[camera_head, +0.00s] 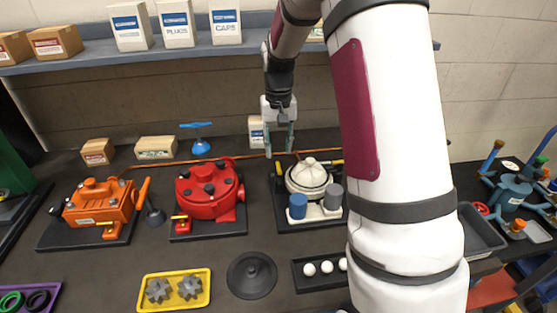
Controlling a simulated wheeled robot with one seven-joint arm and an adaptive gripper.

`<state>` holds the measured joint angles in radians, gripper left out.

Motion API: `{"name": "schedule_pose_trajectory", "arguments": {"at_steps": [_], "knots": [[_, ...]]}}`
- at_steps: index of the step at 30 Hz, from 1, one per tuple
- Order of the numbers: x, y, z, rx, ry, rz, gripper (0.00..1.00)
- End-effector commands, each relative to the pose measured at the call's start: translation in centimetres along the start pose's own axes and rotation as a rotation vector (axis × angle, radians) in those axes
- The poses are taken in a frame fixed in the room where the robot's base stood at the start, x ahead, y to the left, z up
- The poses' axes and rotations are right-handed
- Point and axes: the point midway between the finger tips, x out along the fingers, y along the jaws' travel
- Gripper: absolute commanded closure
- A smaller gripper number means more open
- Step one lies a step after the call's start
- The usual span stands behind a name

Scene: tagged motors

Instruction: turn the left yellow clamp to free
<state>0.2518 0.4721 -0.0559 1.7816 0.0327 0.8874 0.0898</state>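A white domed unit (306,176) sits on a dark base at the centre, with a blue cylinder (298,206) and a grey cylinder (332,196) in front. A small yellow piece (280,169), which looks like the left clamp, shows at its left rear edge. Another yellow piece (335,163) shows at its right rear. My gripper (279,152) points down just above and behind the left yellow piece. Its two fingers are apart with nothing visible between them. Whether a fingertip touches the clamp is too small to tell.
A red motor (210,191) and an orange motor (100,203) stand to the left. A yellow tray (176,303) with gears, a dark disc (252,275) and a tray of white balls (322,272) lie in front. A shelf (190,52) with boxes is behind. My arm hides the right side.

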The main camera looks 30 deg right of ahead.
Motion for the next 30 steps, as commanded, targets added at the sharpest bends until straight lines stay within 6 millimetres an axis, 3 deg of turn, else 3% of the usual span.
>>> {"name": "schedule_pose_trajectory", "arguments": {"at_steps": [3, 9, 26, 30], "knots": [[-2.0, 0.0, -0.1, 0.000, 0.003, 0.000, 0.65], [-3.8, 0.0, 0.0, 0.000, 0.000, 0.000, 0.65], [-4.0, 0.0, 0.1, 0.000, -0.001, 0.000, 0.65], [-5.1, -0.4, 0.8, -0.013, 0.015, -0.004, 0.65]]}}
